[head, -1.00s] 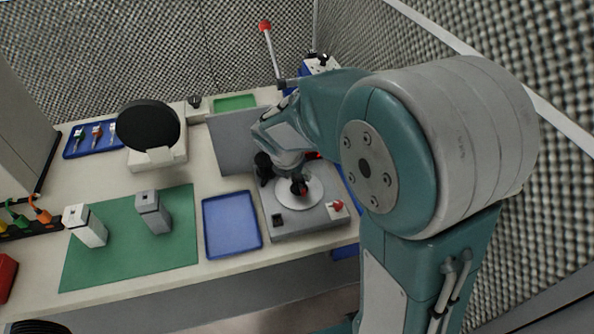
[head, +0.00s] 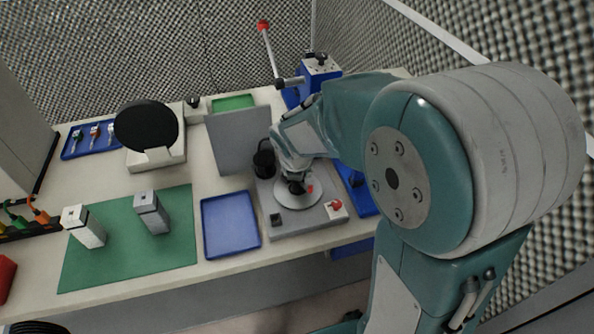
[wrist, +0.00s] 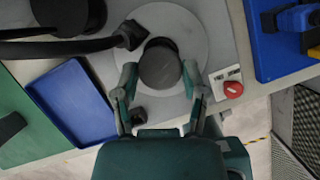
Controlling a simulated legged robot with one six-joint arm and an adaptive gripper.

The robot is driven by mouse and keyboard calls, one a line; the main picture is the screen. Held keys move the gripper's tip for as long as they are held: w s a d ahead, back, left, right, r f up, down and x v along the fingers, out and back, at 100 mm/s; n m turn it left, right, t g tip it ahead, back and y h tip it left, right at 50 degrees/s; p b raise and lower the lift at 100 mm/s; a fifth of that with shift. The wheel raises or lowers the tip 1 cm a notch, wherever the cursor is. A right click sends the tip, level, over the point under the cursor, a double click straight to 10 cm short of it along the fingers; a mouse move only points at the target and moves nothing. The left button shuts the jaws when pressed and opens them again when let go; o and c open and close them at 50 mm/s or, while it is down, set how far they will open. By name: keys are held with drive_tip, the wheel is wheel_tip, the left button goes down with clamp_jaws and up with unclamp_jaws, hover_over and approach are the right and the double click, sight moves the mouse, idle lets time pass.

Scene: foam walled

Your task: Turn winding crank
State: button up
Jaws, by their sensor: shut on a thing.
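A grey base unit (head: 262,228) stands near the front edge of the bench and carries a pale round disc (head: 287,203). The disc also shows in the wrist view (wrist: 200,35). My gripper (head: 296,186) reaches down over the disc. In the wrist view my gripper (wrist: 160,70) has one finger on each side of a dark round knob (wrist: 159,66) above the disc, and is shut on it. A black bar (wrist: 75,46) reaches from the left to the knob's upper left. Whether the knob belongs to the winding crank, I cannot tell.
A red switch (head: 335,206) sits on the base unit. A grey upright panel (head: 238,143) stands behind it. A blue tray (head: 230,225) lies to its left. A blue box (head: 320,72) and a red-tipped lever (head: 270,50) are behind. Foam walls close the right side.

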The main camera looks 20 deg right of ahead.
drive_tip(key=shift+w+r+n, duration=0.1)
drive_tip(key=shift+n, duration=0.5)
idle(0.3)
drive_tip(key=o, duration=1.1)
drive_tip(key=v, duration=1.1)
drive_tip(key=shift+s+d+r, duration=0.1)
drive_tip(key=shift+s+r, duration=0.15)
drive_tip(key=shift+r, duration=0.05)
